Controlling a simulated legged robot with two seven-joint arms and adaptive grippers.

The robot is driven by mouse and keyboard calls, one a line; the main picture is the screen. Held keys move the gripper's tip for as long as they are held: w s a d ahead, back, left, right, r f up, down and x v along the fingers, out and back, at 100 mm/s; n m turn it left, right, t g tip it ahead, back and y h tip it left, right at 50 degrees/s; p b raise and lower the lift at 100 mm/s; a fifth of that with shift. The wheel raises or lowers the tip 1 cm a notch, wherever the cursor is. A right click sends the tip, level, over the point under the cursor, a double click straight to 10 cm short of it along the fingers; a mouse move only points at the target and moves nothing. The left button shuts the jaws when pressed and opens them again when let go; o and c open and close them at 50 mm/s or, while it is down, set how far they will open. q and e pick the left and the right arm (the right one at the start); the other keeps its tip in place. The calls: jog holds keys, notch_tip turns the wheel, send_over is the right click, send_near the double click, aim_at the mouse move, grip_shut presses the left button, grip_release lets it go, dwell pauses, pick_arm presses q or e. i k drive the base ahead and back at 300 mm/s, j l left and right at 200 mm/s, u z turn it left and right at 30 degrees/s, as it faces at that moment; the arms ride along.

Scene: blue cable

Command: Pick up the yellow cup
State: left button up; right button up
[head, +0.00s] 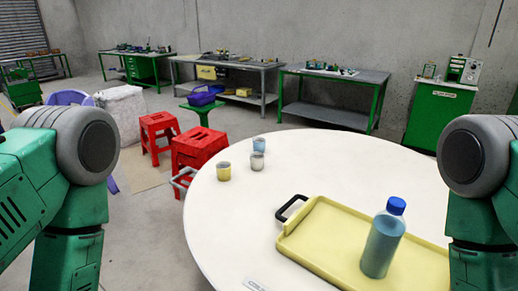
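The yellow cup (223,171) stands upright on the left part of the round white table (222,224). A grey cup (257,161) and a light blue cup (259,145) stand close by, to its right and behind it. My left arm comes in from the left edge and my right arm from the right edge. Both arms hang down out of the picture, and neither gripper shows. Nothing touches the yellow cup.
A yellow tray (322,249) with dark handles lies on the table, with a blue-capped bottle (383,240) standing on it. Red stools (200,148) stand left of the table. Workbenches (334,80) line the back wall. The table between cups and tray is clear.

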aim_at(224, 172)
jog(key=z, duration=0.3)
jog(key=i+j+z, duration=0.1)
jog(key=j+z, duration=0.9)
